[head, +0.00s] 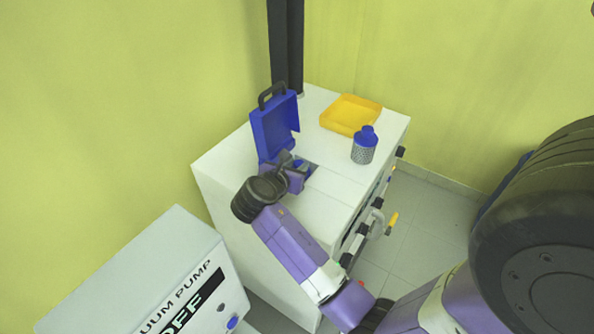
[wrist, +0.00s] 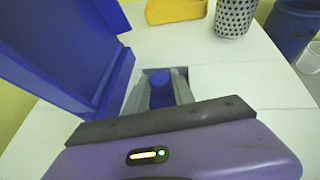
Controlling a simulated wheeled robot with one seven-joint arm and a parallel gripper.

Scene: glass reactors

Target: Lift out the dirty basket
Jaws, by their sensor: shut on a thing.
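A blue basket top (wrist: 160,86) shows in the square opening of the white cabinet, between my fingers. I take it to be the dirty basket; its body is hidden below the rim. My gripper (head: 298,167) is over the opening and shut on this blue top. In the wrist view its two grey fingers (wrist: 157,95) stand on either side of the top. The blue lid (head: 273,128) stands open, to the left of the opening. A second basket (head: 363,149), perforated metal with a blue top, stands upright on the cabinet top.
A shallow yellow tray (head: 340,122) lies at the back of the white cabinet top (head: 235,160). A dark column (head: 286,45) rises behind. A vacuum pump box (head: 150,275) stands at the lower left.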

